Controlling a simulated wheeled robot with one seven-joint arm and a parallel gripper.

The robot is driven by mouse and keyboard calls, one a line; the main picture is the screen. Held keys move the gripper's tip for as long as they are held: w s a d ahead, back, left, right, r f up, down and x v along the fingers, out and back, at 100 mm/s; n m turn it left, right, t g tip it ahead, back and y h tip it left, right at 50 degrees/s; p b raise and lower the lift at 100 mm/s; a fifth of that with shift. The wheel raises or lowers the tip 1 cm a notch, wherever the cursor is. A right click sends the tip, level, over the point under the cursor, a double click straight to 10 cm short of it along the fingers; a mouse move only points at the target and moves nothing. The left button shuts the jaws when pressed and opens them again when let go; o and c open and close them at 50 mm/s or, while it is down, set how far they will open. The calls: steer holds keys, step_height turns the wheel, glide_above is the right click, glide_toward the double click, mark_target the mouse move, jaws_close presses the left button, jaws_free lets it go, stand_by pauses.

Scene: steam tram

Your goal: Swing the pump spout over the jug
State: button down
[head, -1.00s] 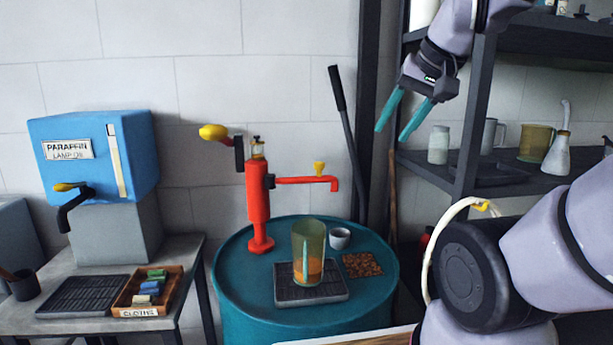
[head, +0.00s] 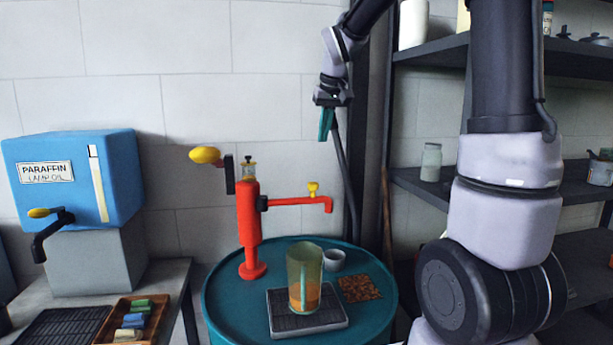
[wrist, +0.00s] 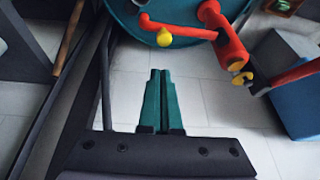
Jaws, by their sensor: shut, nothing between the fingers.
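The red pump (head: 248,228) stands upright on the teal drum. Its spout (head: 300,201) points right, with a yellow knob on top and a down-turned tip (head: 328,205) behind and slightly right of the jug. The clear jug (head: 304,277), with orange liquid low inside, stands on a dark grate on the drum. My gripper (head: 326,124) is above and behind the spout tip, apart from it, fingers shut and empty. In the wrist view the teal fingers (wrist: 163,100) lie together, and the spout (wrist: 178,30) with its yellow knob shows beyond them.
The drum top (head: 225,295) also carries a small grey cup (head: 334,259) and a brown mat (head: 360,288). A dark post and a leaning lever stand behind my gripper. Shelves (head: 440,200) are at right; a blue paraffin box (head: 75,180) and a cloth tray are at left.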

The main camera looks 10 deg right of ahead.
steer(key=w+a+f+n, duration=0.1)
steer(key=w+a+f, duration=0.1)
steer(key=w, duration=0.5)
steer(key=shift+w+f+g, duration=0.3)
steer(key=shift+w+f, duration=0.05)
steer(key=shift+f, duration=0.55)
steer(key=shift+a, duration=0.1)
step_height(320, 180, down, 10)
steer(key=shift+s, duration=0.3)
steer(key=shift+s, duration=0.15)
